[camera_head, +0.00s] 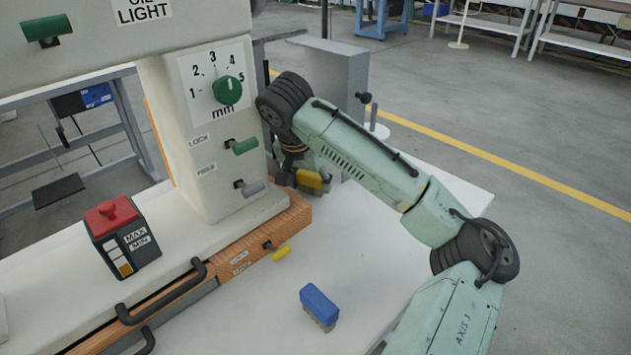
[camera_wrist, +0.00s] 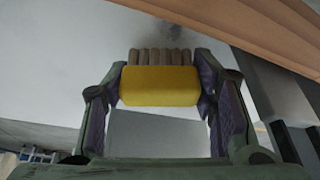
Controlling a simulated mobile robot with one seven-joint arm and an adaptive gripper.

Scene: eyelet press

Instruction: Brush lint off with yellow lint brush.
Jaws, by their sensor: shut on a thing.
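The yellow lint brush (camera_wrist: 160,86) sits between the two fingers of my gripper (camera_wrist: 160,92) in the wrist view, with its pale brown bristles pointing away from the palm. My gripper is shut on it. My gripper there is mostly hidden by my arm.
A blue brush (camera_head: 319,304) stands on the white table (camera_head: 375,255) at the front. The press column (camera_head: 215,130), with knobs and levers, and its wooden base (camera_head: 290,215) stand close left of my gripper. A grey box-like part (camera_head: 335,75) stands behind. The table's right side is clear.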

